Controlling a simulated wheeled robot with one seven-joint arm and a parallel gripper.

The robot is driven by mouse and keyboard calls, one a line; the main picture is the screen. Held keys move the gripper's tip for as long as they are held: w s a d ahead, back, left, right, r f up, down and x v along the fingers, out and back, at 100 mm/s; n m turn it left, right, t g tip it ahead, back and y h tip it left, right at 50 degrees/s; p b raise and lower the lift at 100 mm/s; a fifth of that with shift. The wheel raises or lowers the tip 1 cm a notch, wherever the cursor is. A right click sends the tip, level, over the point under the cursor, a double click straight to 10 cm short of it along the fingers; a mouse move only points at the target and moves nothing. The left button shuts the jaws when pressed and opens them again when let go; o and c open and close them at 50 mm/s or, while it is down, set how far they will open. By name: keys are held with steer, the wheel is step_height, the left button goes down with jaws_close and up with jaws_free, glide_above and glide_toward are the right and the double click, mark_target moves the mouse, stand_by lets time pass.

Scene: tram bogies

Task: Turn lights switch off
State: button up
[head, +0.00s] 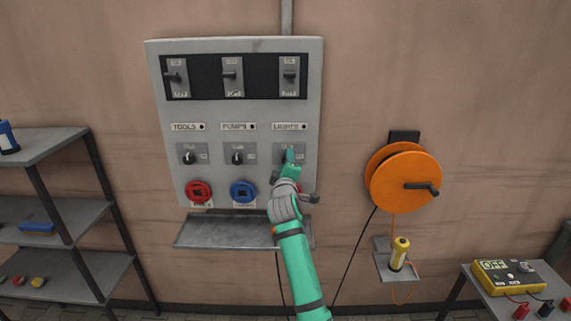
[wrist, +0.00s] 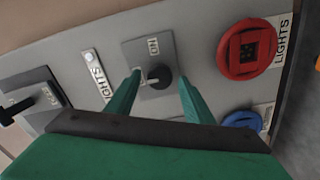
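The lights rotary switch is a grey plate (head: 279,150) with a dark knob, under the LIGHTS label (head: 286,126) on the wall panel. In the head view my gripper (head: 291,155) covers most of it. In the wrist view the dark knob (wrist: 161,76) is between my two green fingers. The fingers are apart, one on each side of the knob, with a gap visible at least on the right; I cannot tell whether the left finger touches it. A small text on the plate (wrist: 148,45) looks like ON.
The grey panel (head: 222,112) also has matching TOOLS (head: 188,157) and PUMPS (head: 237,158) knobs, lever switches above (head: 232,76), and red (head: 199,192) and blue (head: 242,192) sockets below. An orange cable reel (head: 400,178) hangs to the right. A tray (head: 225,233) juts out below.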

steer(key=s, duration=1.1)
steer(key=shift+w, duration=0.1)
steer(key=s+a+f+m+g, duration=0.1)
steer(key=s+a+f+m, duration=0.25)
steer(key=s+f, duration=1.1)
steer(key=s+a+f+m, duration=0.2)
steer(key=s+f+m, duration=0.3)
steer(key=s+f, duration=0.95)
steer(key=s+d+f+m, duration=0.1)
steer(key=s+f+m, duration=0.15)
steer(key=s, duration=0.55)
steer(key=s+d+f+m, duration=0.1)
steer(key=s+f, duration=0.2)
steer(key=s, duration=0.4)
steer(key=s+d+r, duration=0.2)
steer(key=s, duration=0.7)
steer(key=s+d+r+m+g, duration=0.1)
steer(key=s+d, duration=0.1)
steer(key=s, duration=0.7)
steer(key=shift+r+m+g, duration=0.3)
steer(key=shift+r, duration=0.1)
